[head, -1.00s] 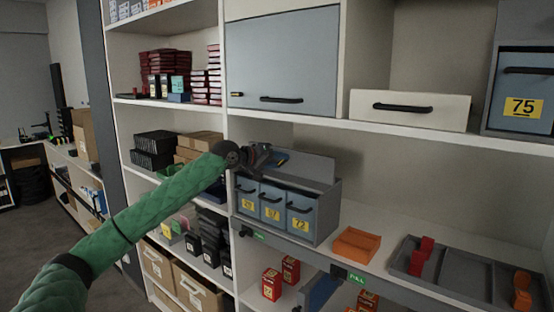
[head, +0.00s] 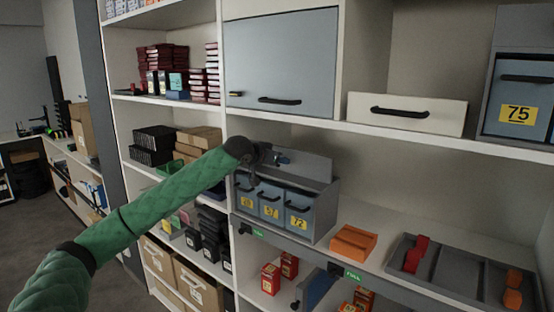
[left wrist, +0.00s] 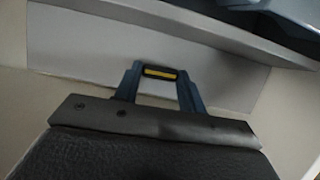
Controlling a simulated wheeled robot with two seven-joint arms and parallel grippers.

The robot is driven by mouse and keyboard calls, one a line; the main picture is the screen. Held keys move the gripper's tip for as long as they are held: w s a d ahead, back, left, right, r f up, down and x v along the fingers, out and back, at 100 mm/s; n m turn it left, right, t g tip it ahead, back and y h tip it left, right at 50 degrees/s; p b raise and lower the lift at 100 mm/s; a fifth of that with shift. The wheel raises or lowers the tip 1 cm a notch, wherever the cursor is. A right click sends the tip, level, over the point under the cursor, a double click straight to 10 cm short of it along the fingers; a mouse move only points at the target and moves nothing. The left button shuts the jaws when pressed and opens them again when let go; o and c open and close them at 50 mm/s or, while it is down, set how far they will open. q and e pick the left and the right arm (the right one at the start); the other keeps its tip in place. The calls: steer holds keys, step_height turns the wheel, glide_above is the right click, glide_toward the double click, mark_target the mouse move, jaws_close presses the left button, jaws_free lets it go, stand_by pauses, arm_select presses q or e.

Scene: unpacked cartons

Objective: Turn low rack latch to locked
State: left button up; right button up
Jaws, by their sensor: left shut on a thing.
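The low rack (head: 325,208) is a grey unit with several blue-grey numbered drawers, standing on the lower shelf. A grey panel (head: 312,168) rises at its back. My left gripper (head: 281,158) reaches over the rack's left top, in front of that panel. In the left wrist view, its blue fingers (left wrist: 158,82) are shut on a small dark piece with a yellow stripe, which appears to be the rack latch (left wrist: 160,72). In the head view the latch is too small and covered to read its setting. My right gripper is not in view.
An orange box (head: 353,243) and a grey divided tray (head: 440,270) lie right of the rack. The upper shelf (head: 390,126) hangs above, with a closed blue-grey cabinet door (head: 285,62). Bare shelf lies behind the orange box.

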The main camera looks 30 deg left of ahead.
arm_select(q)
steer(key=shift+f, duration=0.15)
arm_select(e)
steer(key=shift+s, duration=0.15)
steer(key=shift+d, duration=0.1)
arm_select(q)
steer(key=o, duration=0.7)
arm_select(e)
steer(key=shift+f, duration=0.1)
arm_select(q)
steer(key=shift+s, duration=0.25)
steer(key=b+v, duration=0.3)
steer(key=v, duration=0.4)
steer(key=shift+r+b, duration=0.2)
steer(key=shift+b, duration=0.15)
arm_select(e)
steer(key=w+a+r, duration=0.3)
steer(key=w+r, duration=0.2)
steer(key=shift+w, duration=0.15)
arm_select(q)
steer(key=shift+s, duration=0.1)
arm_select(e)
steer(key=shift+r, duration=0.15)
